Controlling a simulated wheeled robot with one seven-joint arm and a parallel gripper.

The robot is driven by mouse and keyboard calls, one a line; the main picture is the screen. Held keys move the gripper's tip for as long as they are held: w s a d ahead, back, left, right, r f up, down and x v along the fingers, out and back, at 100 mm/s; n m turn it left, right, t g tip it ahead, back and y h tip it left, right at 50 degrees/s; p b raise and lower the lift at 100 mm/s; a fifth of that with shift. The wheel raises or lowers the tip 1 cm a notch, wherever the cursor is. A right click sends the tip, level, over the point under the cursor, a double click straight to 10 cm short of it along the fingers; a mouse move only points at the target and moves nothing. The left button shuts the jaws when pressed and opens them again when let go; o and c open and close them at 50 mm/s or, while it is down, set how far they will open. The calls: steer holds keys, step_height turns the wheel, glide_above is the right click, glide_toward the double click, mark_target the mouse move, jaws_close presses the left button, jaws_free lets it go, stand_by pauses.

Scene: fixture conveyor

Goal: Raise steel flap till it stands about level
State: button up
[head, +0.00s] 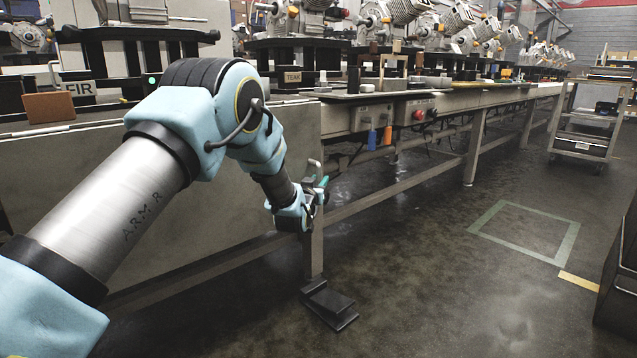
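A large grey steel panel (60,190) hangs upright along the near side of the conveyor, and it looks like the flap. My arm covers much of it, and its hinge is not clear. My gripper (318,192) is low by the panel's right end, near a table leg, pointing away from me. A small grey curved piece (314,167) and a bit of teal show at the fingers. The fingers are small and partly hidden by my wrist, so I cannot tell whether they are open or touch the panel.
The conveyor (450,103) carries several engines and runs back to the right. A control box with a red button (418,114) and blue and orange handled tools hang from its side. A black foot block (328,303) sits on the floor. A cart (583,135) stands far right. The taped floor square (525,232) is empty.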

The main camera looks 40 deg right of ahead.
jaws_close()
stand_by(1.2)
